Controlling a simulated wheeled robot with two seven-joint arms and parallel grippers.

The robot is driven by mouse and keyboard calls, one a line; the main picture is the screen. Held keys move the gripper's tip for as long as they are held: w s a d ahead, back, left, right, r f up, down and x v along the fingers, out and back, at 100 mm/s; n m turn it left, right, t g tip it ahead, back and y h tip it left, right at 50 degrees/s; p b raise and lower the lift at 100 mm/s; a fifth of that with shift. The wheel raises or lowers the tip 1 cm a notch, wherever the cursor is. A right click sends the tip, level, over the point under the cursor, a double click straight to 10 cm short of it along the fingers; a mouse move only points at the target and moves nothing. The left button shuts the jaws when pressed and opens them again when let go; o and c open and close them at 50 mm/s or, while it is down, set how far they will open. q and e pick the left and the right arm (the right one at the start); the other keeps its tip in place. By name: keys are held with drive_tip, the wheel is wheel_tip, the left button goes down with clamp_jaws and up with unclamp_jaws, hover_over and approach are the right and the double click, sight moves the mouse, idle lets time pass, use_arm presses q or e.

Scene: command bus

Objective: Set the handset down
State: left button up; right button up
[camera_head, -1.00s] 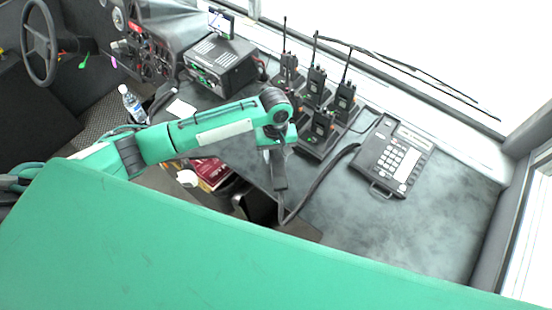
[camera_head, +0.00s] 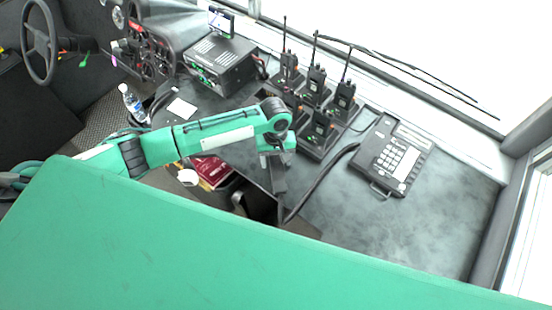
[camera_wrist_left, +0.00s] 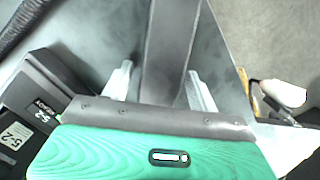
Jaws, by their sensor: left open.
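The handset (camera_head: 279,182) is a long dark bar near the desk's front edge, directly below my left gripper (camera_head: 274,157). In the left wrist view the handset (camera_wrist_left: 171,45) runs between the two pale fingers of my left gripper (camera_wrist_left: 160,84). The fingers are apart, with a gap on each side of the handset. The handset's near end is hidden behind the gripper body. The desk phone base (camera_head: 393,158) is at the right, its cradle side toward the radios, with a dark cord (camera_head: 325,178) running toward the handset. My right gripper is out of view.
Several handheld radios stand in a charger (camera_head: 318,142) just behind and right of my left gripper. The desk (camera_head: 400,228) is clear in front of the phone.

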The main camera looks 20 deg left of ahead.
use_arm(q)
wheel_tip(320, 180, up, 12)
drive_tip(key=w+b, duration=0.1)
drive_tip(key=shift+w+a+b, duration=0.25)
drive_tip(key=shift+a+b, duration=0.05)
drive_tip(key=shift+a, duration=0.05)
drive_tip(key=shift+r, duration=0.1)
idle(0.3)
